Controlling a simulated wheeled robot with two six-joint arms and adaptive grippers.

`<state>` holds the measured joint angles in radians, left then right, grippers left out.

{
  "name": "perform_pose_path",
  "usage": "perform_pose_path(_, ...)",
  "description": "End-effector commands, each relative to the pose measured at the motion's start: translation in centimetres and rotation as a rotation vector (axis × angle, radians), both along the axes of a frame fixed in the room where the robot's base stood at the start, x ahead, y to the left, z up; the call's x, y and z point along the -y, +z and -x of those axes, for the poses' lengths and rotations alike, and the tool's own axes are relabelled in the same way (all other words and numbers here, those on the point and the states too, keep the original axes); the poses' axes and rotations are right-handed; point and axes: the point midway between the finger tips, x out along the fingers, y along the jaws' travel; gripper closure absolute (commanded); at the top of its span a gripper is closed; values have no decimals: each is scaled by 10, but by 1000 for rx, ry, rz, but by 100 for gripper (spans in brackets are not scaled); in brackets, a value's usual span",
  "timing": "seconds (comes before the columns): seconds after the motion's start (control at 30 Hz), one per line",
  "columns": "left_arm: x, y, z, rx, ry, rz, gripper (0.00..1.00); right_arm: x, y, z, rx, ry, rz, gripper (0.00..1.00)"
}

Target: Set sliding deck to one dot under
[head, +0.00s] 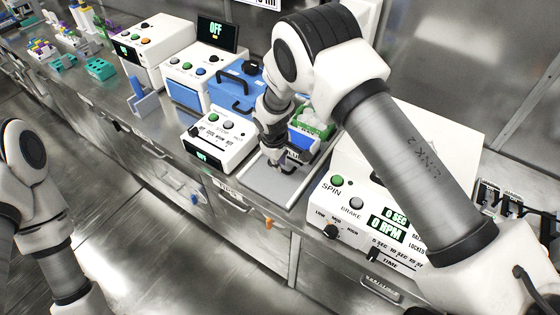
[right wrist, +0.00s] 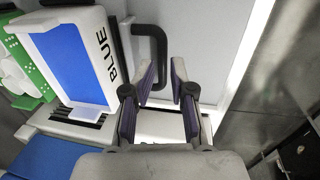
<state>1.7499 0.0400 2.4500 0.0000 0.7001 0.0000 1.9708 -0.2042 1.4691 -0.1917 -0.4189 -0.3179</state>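The sliding deck appears to be the flat grey plate (head: 268,187) on the bench between two white instruments. Its pale surface also shows in the right wrist view (right wrist: 205,40), with a black handle (right wrist: 160,45) on it. I cannot make out any dots. My right gripper (head: 288,166) points down low over the plate. In the right wrist view its fingers (right wrist: 165,68) are apart, and the handle's near end is at the left finger. I cannot tell whether they touch. My left arm is at the left edge, with its gripper out of view.
A block marked BLUE (right wrist: 75,60) and a green rack (head: 312,122) stand close behind the gripper. A white SPIN/BRAKE instrument (head: 345,205) is to the right. A white box with an OFF display (head: 215,140) is to the left. The bench's front edge is near.

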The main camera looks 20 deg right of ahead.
Motion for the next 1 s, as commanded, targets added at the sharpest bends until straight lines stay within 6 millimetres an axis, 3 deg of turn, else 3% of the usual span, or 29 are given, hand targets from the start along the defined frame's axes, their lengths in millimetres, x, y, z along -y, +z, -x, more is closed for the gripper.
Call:
perform_pose_path(0.7,0,55,0,0,0,0,77,-8,64,6,1,0,0,77)
perform_pose_path(1.0,0,57,0,0,0,0,77,-9,67,7,1,-1,-1,77)
